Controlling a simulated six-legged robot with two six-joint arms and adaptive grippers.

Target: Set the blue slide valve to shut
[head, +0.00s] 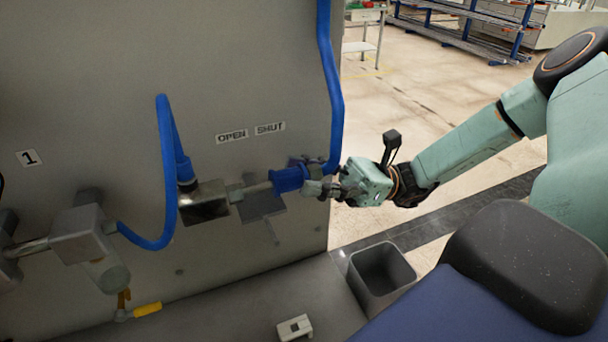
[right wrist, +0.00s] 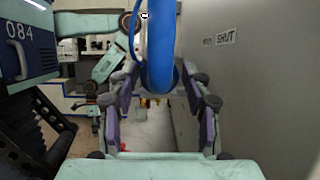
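The blue slide valve (head: 289,179) is a short blue sleeve on a metal rod that sticks out from a grey block (head: 205,202) on the panel. The sleeve sits below and a little right of the SHUT label (head: 270,128); the OPEN label (head: 232,136) is further left. My right gripper (head: 318,186) is at the sleeve's right end. In the right wrist view, the fingers of this gripper (right wrist: 158,85) stand apart on both sides of a rounded blue part, with gaps visible. I cannot tell whether that part is sleeve or hose. My left gripper is not seen.
A blue hose (head: 333,90) hangs down the panel's right edge close to my right gripper. Another hose (head: 165,170) loops left of the block. A grey bin (head: 382,270) and a small pale block (head: 294,327) are below. Open floor lies right of the panel.

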